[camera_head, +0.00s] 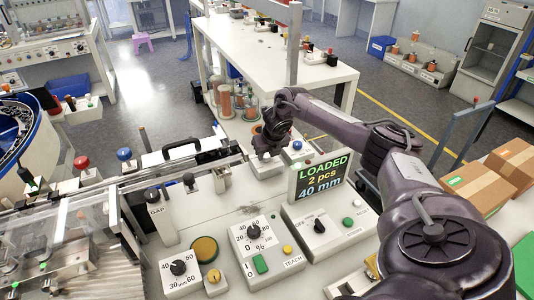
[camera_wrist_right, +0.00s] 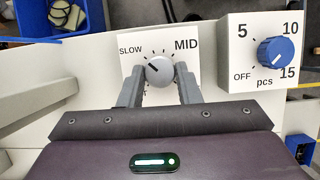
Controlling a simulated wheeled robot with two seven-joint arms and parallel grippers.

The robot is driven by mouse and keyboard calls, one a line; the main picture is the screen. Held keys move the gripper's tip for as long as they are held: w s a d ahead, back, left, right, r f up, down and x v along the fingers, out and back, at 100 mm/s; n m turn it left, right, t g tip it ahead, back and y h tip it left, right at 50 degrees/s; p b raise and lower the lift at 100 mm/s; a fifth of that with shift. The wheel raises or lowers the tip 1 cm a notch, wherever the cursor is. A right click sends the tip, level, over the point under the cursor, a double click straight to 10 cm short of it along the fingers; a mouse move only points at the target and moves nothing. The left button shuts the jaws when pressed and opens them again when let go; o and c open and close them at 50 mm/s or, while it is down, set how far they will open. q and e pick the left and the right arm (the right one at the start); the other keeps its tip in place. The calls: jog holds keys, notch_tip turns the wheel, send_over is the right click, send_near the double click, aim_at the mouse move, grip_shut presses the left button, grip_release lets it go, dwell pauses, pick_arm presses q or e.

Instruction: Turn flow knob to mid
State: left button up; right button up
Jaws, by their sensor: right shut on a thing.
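The grey flow knob (camera_wrist_right: 159,71) sits on a white panel (camera_wrist_right: 130,45) in the right wrist view, between the labels SLOW on its left and MID on its upper right. Its dark pointer line points up and left, toward the SLOW side. My right gripper (camera_wrist_right: 158,84) has one finger on each side of the knob and is shut on it. In the head view my right gripper (camera_head: 267,152) is at the far side of the bench, and its arm hides the knob. My left gripper is not in view.
A blue pcs knob (camera_wrist_right: 276,51) stands on a raised box close to the right finger. In the head view a display (camera_head: 320,178) reading LOADED, 2 pcs, 40 mm stands just right of my gripper. Control boxes, one with a dial (camera_head: 253,231), fill the near bench.

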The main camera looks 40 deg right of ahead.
jog(key=m+p, duration=0.1)
jog(key=m+h+p, duration=0.1)
jog(key=m, duration=0.1)
jog(key=shift+a+r+g, duration=0.15)
jog(key=shift+r+g, duration=0.05)
jog(key=shift+g, duration=0.1)
jog(key=m+p, duration=0.1)
jog(key=m, duration=0.1)
jog(key=shift+w+a+m+g+h+p, duration=0.1)
jog(key=shift+w+m+g+h+p, duration=0.05)
jog(key=shift+m+g+h+p, duration=0.2)
jog(key=m+p, duration=0.1)
jog(key=m, duration=0.1)
jog(key=shift+w+f+m+g+h, duration=0.1)
jog(key=shift+m+g+h, duration=0.25)
jog(key=shift+w+a+m+g, duration=0.1)
jog(key=shift+m+g, duration=0.2)
jog(key=shift+m, duration=0.6)
jog(key=shift+f+m+g+h+b, duration=0.15)
jog(key=shift+m+g+h+b, duration=0.2)
jog(key=shift+m, duration=0.55)
jog(key=shift+w+f+m+g+b, duration=0.15)
jog(key=shift+m+g+b, duration=0.2)
jog(key=shift+m+b, duration=0.4)
jog(key=m+g+b, duration=0.1)
jog(key=m+b, duration=0.1)
jog(key=m, duration=0.1)
jog(key=shift+w+r+m+b, duration=0.1)
jog(key=shift+r+m+b, duration=0.1)
jog(key=shift+m+b, duration=0.5)
